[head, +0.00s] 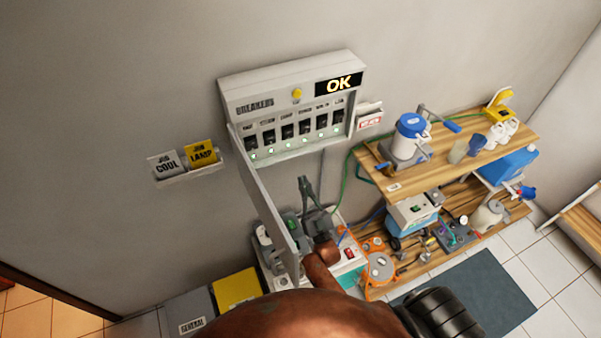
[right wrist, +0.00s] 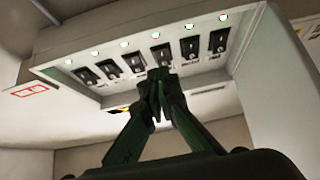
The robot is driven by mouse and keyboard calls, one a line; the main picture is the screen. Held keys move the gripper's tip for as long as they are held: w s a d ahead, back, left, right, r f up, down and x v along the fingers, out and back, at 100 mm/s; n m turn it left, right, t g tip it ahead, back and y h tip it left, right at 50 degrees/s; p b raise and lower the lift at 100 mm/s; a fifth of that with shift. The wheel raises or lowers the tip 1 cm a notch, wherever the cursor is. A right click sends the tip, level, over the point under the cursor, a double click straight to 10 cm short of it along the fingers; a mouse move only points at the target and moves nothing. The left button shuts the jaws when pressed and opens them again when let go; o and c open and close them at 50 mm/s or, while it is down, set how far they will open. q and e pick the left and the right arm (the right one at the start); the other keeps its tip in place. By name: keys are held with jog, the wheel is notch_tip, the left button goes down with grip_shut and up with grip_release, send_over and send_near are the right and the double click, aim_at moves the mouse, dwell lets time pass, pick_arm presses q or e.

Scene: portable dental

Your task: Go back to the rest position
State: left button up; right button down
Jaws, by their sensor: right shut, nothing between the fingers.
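My right gripper (head: 304,187) shows in the head view in front of and below the breaker box, near its open door. In the right wrist view its fingers (right wrist: 158,80) are shut with nothing between them, and they point toward the row of switches. The breaker box (head: 285,82) hangs on the wall with an "OK" display (head: 339,84) lit and a yellow button (head: 297,94). Its black switches (right wrist: 135,62) each have a lit green lamp. The box door (head: 262,195) hangs open, left of my gripper. My left gripper is not in view.
A wooden shelf unit (head: 460,160) with a blue-lidded container (head: 411,127) and several bottles stands to the right. A small holder with "COOL" (head: 164,164) and "LAMP" (head: 201,153) cards is on the wall at left. Bins, one with a yellow lid (head: 236,287), stand below.

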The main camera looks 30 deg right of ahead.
jog(key=shift+s+f, duration=0.1)
jog(key=shift+f, duration=0.25)
dwell(0.3)
